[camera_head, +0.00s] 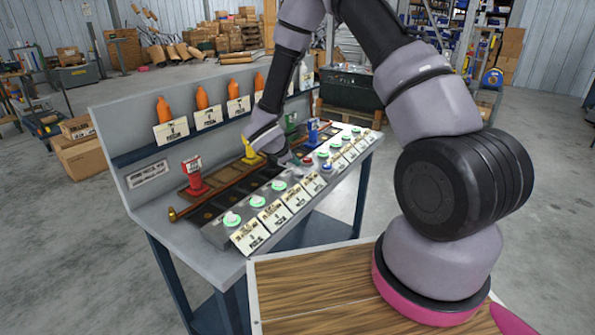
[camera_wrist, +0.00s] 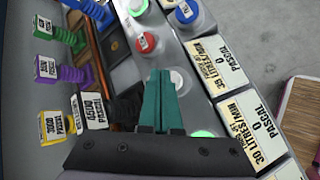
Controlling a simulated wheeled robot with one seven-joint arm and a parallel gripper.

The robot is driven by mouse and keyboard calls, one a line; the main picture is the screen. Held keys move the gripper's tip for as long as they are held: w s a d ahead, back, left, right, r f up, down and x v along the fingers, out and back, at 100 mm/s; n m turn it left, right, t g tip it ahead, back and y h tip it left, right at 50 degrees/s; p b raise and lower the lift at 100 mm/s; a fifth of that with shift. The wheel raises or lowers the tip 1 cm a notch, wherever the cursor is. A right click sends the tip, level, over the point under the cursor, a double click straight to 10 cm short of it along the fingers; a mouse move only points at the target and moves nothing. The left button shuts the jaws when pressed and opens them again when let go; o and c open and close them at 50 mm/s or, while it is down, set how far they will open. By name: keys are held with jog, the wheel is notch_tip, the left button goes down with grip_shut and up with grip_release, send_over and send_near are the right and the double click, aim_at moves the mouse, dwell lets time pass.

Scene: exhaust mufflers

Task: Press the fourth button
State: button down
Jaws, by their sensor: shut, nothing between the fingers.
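A row of round buttons runs along the front of the console. From the left in the head view, green-lit ones show first, including the near one (camera_head: 232,218), the second (camera_head: 257,201) and the third (camera_head: 279,185). My gripper (camera_head: 291,159) is over the row just beyond these, fingers pointing down. In the wrist view my teal fingers (camera_wrist: 162,80) are shut and empty. A pale, unlit button (camera_wrist: 179,82) is right beside their tips; contact cannot be told. A green-lit button (camera_wrist: 203,134) is lower, and a red one (camera_wrist: 146,42) and a blue one (camera_wrist: 185,13) are above.
White labels (camera_head: 250,237) stand along the front edge. Behind the buttons are coloured levers, one red (camera_head: 195,177) and one yellow (camera_head: 249,150). Orange bottles (camera_head: 202,98) stand on the back shelf.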

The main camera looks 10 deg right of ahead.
aim_at(295, 171)
jog(key=shift+r, duration=0.1)
jog(key=shift+r, duration=2.45)
dwell(1.5)
jog(key=s+d+r+m+g, duration=0.2)
jog(key=s+d+r+m, duration=0.4)
jog(key=r, duration=0.4)
jog(key=s+d+r+m+g, duration=0.2)
jog(key=s+d+r+m, duration=0.35)
jog(key=r, duration=0.35)
jog(key=s+a+r+m+t+y, duration=0.2)
jog(key=s+r+m+y, duration=0.2)
jog(key=s, duration=0.4)
jog(key=s+a+r+m+t+y, duration=0.2)
jog(key=s+r+m+y, duration=0.1)
jog(key=s+r+m, duration=0.4)
notch_tip(295, 171, up, 3)
jog(key=shift+s+a+f+y, duration=0.2)
jog(key=shift+s+y, duration=0.2)
jog(key=shift+s, duration=0.45)
